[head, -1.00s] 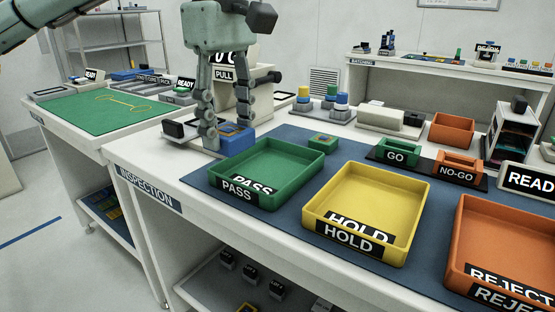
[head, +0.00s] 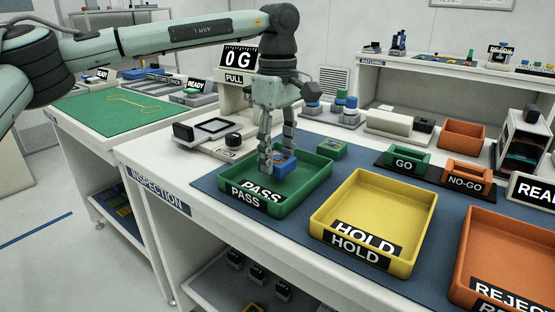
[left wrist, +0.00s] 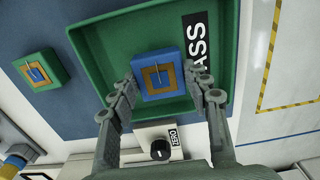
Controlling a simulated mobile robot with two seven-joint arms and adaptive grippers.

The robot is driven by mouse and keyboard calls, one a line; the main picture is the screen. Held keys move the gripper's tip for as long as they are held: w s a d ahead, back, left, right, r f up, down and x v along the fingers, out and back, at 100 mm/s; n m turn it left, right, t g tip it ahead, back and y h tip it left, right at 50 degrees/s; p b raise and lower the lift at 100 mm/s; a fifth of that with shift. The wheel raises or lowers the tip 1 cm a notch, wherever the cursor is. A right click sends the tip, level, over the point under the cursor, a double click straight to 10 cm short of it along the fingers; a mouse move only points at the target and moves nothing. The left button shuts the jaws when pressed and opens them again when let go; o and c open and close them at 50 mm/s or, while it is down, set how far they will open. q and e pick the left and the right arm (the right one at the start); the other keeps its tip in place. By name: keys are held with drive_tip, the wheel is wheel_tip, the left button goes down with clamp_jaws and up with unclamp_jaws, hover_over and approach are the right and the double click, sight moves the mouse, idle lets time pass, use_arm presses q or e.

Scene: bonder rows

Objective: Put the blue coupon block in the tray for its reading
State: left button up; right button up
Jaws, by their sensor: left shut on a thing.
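The blue coupon block (head: 287,163), with a gold square on top, is held between the fingers of my left gripper (head: 277,168). In the left wrist view the block (left wrist: 158,75) sits between both fingers, over the green PASS tray (left wrist: 88,45). In the head view, block and fingertips are within the outline of the PASS tray (head: 318,180); I cannot tell whether the block touches its floor. The yellow HOLD tray (head: 423,225) and orange REJECT tray (head: 470,250) are empty. The PULL display (head: 238,58) shows "0 G", partly behind my arm. My right gripper is out of view.
A green coupon block (head: 331,149) lies on the blue mat behind the PASS tray. A fixture with a black frame (head: 214,126) and knob is left of the PASS tray.

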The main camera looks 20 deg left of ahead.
sight(277, 159)
use_arm(q)
drive_tip(key=shift+f, duration=1)
drive_tip(key=shift+f, duration=0.2)
drive_tip(key=o, duration=1.3)
drive_tip(key=shift+r, duration=0.1)
drive_tip(key=shift+r, duration=0.1)
wheel_tip(277, 159, up, 12)
